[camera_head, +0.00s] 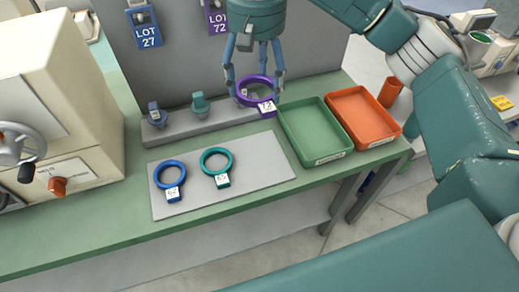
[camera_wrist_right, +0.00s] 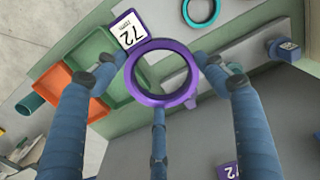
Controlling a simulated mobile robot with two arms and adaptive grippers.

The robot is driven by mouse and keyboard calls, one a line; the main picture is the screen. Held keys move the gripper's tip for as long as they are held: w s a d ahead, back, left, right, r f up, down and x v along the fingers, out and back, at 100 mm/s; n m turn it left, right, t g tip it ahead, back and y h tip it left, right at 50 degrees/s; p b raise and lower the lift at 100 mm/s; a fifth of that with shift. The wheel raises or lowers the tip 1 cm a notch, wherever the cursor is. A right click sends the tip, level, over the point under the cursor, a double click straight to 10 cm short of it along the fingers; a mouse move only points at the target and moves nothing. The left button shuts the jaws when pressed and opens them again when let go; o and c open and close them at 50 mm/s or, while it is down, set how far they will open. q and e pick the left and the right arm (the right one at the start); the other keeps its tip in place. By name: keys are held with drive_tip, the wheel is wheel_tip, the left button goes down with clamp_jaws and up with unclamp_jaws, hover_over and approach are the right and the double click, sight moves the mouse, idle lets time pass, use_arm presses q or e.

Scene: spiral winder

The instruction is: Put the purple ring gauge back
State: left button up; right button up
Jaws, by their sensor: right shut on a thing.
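The purple ring gauge (camera_head: 238,96) has a tag reading 72 and is off the mat, at the right end of the grey ledge (camera_head: 222,115). My right gripper (camera_head: 254,86) comes down from above with its fingers closed around the ring. In the right wrist view the ring (camera_wrist_right: 135,84) lies between the blue fingers, its tag (camera_wrist_right: 130,32) sticking out past them. I cannot tell whether the ring touches the ledge. A blue ring gauge (camera_head: 157,176) and a teal ring gauge (camera_head: 204,163) lie on the grey mat (camera_head: 255,160). My left gripper is out of view.
A blue fixture (camera_head: 156,114) and a teal fixture (camera_head: 200,104) stand on the ledge. A green tray (camera_head: 315,132) and an orange tray (camera_head: 364,115) are to the right. Signs for LOT 27 (camera_head: 146,30) and LOT 72 (camera_head: 216,20) hang on the back panel. A beige machine (camera_head: 60,100) stands left.

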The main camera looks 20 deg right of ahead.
drive_tip(key=p, duration=0.3)
hover_over(259, 146)
wheel_tip(259, 146, down, 15)
drive_tip(key=shift+f, duration=0.15)
wheel_tip(259, 146, down, 3)
drive_tip(key=shift+s+f, duration=0.1)
drive_tip(key=shift+f, duration=0.45)
drive_tip(key=shift+f, duration=0.15)
drive_tip(key=o, duration=1.3)
